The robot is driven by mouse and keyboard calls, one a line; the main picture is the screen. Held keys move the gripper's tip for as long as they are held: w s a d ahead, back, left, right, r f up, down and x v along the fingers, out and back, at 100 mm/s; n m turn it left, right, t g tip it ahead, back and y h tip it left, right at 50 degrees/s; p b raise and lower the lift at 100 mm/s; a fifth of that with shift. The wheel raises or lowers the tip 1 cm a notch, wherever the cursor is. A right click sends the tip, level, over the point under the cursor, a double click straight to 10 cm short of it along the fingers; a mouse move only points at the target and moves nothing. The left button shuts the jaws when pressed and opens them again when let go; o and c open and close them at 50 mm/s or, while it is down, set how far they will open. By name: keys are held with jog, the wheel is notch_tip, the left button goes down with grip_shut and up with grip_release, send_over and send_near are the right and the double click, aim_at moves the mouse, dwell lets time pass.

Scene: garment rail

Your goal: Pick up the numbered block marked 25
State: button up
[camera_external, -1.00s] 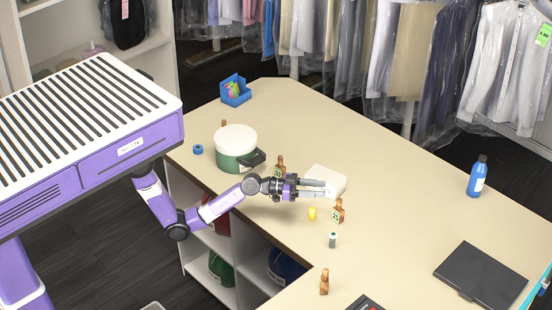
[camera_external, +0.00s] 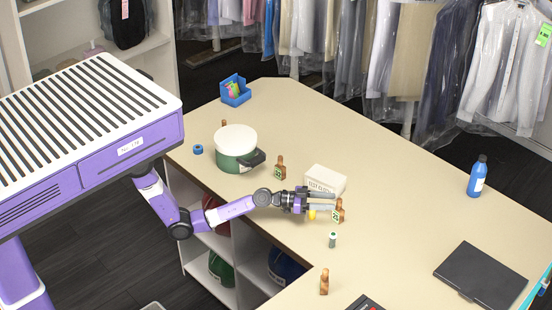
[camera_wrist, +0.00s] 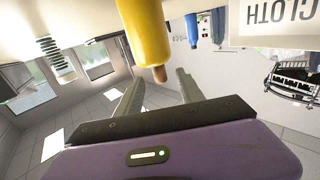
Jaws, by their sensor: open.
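In the wrist view, a yellow object (camera_wrist: 146,35) shows large ahead of the fingers (camera_wrist: 160,88). A brown tip shows at its end; I cannot tell whether it is a block.
A white box (camera_external: 325,180) lies just behind the gripper. A small green-and-white spool (camera_external: 332,240) stands in front of it. The green pot (camera_external: 236,157) is to the left, and a blue bottle (camera_external: 477,178) far right.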

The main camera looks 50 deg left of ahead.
aim_at(339, 202)
jog(key=shift+p+x, duration=0.3)
jog(key=shift+x, duration=1.95)
grip_shut()
jog(key=shift+r, duration=0.1)
